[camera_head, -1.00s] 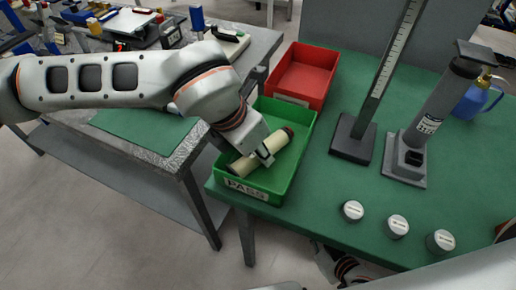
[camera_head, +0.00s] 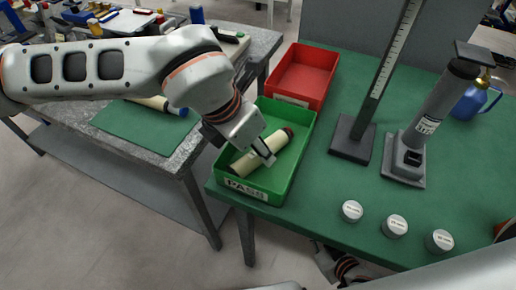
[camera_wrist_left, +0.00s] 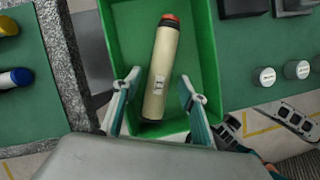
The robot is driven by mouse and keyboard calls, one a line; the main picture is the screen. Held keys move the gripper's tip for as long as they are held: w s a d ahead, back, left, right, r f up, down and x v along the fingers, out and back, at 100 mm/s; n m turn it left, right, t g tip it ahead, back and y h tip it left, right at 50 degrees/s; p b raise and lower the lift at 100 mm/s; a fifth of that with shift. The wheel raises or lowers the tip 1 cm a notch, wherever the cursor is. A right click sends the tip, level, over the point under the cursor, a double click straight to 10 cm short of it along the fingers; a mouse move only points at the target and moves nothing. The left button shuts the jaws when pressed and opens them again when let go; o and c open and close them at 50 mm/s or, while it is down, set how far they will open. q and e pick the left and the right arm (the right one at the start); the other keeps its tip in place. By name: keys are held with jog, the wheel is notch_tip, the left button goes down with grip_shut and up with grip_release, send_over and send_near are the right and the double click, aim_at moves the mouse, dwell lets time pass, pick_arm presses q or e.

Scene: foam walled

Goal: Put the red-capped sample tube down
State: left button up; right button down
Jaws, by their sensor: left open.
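The sample tube (camera_head: 245,164) is cream-coloured with a dark red cap and lies slantwise in the green tray marked PASS (camera_head: 262,194). In the left wrist view the tube (camera_wrist_left: 160,75) lies lengthwise in the tray, red cap at the far end. My left gripper (camera_head: 265,152) is just over the tube. In the left wrist view its fingers (camera_wrist_left: 160,92) are spread, one on either side of the tube with gaps between. Part of the tube is hidden by the gripper in the head view.
A red tray (camera_head: 302,75) stands behind the green one. A dark stand with a scale (camera_head: 352,138) and a grey cylinder device (camera_head: 405,165) are to the right. Several white-topped jars (camera_head: 396,226) stand in front. Another tube (camera_head: 152,101) lies on the left table's mat.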

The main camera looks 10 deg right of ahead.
pick_arm(q)
jog(key=v, duration=0.9)
jog(key=shift+r+p, duration=0.3)
jog(key=shift+a, duration=0.1)
